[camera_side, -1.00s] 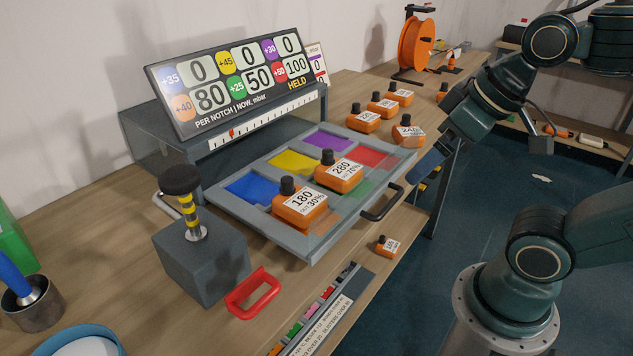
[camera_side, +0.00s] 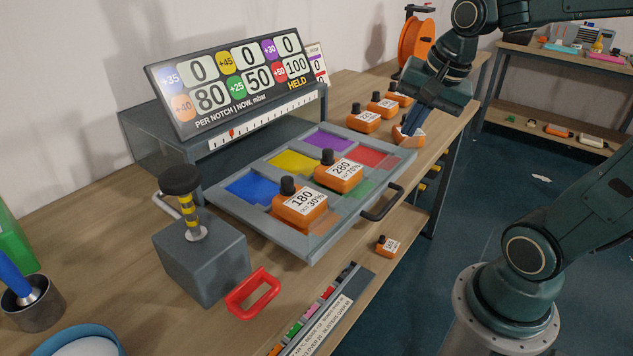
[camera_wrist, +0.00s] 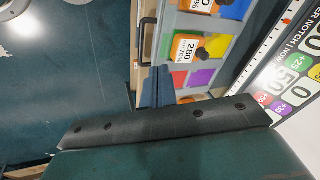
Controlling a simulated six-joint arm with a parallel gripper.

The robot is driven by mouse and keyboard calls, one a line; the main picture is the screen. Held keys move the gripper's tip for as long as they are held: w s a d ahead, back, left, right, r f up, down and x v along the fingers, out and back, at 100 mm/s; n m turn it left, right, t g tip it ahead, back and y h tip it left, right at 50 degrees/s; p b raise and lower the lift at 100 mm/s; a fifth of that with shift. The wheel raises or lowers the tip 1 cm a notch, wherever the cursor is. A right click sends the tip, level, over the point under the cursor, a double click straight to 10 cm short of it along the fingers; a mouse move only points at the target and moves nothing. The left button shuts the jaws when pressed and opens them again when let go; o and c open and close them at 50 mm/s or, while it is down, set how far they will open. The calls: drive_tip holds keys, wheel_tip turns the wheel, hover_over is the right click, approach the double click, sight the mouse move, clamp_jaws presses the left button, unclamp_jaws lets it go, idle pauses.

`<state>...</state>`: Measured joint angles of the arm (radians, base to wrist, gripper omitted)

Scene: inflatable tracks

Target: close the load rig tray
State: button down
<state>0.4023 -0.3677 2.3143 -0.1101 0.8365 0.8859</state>
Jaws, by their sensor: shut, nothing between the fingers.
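The load rig tray (camera_side: 312,258) is slid out of the grey load rig (camera_side: 145,145), with coloured squares on its floor and a black handle (camera_side: 382,204) on its front edge. Two orange weights stand in it, marked 180 (camera_side: 300,207) and 280 (camera_side: 339,175). My gripper (camera_side: 404,134) is shut and empty, beyond the tray's far right corner and partly in front of an orange weight on the table. In the wrist view my gripper's fingers (camera_wrist: 156,88) show beside the tray (camera_wrist: 172,38), and the handle (camera_wrist: 146,40) shows at its edge.
More orange weights (camera_side: 383,105) stand on the table behind the tray. A grey block with a black-knobbed lever (camera_side: 183,207) and red handle (camera_side: 253,292) stands at front left. A small orange weight (camera_side: 387,246) sits near the front edge. An orange reel (camera_side: 416,45) stands behind.

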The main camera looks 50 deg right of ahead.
drive_tip(key=d+f+m, duration=0.5)
drive_tip(key=d+m, duration=0.6)
drive_tip(key=d+f+m+g, duration=0.1)
drive_tip(key=d+f+m, duration=0.3)
drive_tip(key=d+m, duration=0.7)
drive_tip(key=shift+d+f+y, duration=0.4)
drive_tip(key=shift+d, duration=0.15)
drive_tip(key=shift+f, duration=0.1)
drive_tip(key=x, duration=0.3)
drive_tip(key=w+x, duration=0.1)
drive_tip(key=x, duration=0.3)
drive_tip(key=w+x, duration=0.1)
drive_tip(key=x, duration=0.2)
drive_tip(key=shift+w, duration=0.75)
